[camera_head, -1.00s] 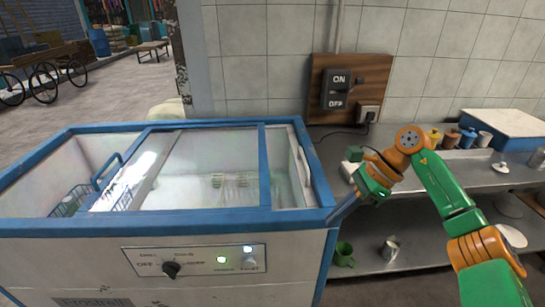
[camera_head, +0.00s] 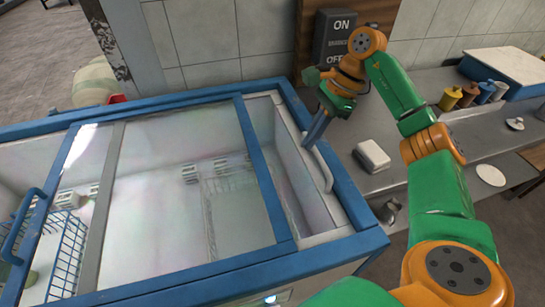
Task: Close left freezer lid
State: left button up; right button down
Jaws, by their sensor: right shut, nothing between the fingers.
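The chest freezer (camera_head: 348,190) has a blue rim and sliding glass lids. The glass panes (camera_head: 165,185) lie over its middle, framed by blue bars and a grey bar. A white handle (camera_head: 321,168) is at the right end. My right gripper (camera_head: 312,138) is shut and empty, its fingers pointing down at the freezer's right rim, close to the white handle. I cannot tell whether they touch it. My left gripper is out of view.
A metal counter (camera_head: 400,165) stands right of the freezer, with a white block (camera_head: 372,155), several condiment bottles (camera_head: 468,95) and a white-topped box (camera_head: 510,65). An ON/OFF switch box (camera_head: 335,38) is on the wall. White cartons (camera_head: 190,173) lie inside the freezer.

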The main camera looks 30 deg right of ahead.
jog(key=f, duration=0.1)
jog(key=s+a+f, duration=0.1)
jog(key=f, duration=0.1)
jog(key=shift+s+a, duration=0.1)
jog(key=shift+a, duration=0.05)
jog(key=x, duration=0.2)
jog(key=p+x, duration=0.1)
jog(key=shift+w+a+f, duration=0.15)
jog(key=shift+w+f, duration=0.1)
jog(key=shift+f, duration=0.1)
jog(key=a, duration=0.1)
jog(key=a+p, duration=0.1)
jog(key=w+a+f+p, duration=0.1)
jog(key=shift+w+a, duration=0.1)
jog(key=shift+a, duration=0.55)
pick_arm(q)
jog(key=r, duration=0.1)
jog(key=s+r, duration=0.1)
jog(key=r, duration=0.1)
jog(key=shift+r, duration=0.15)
pick_arm(e)
jog(key=shift+f, duration=0.1)
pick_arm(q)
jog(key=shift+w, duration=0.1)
pick_arm(e)
jog(key=shift+w, duration=0.1)
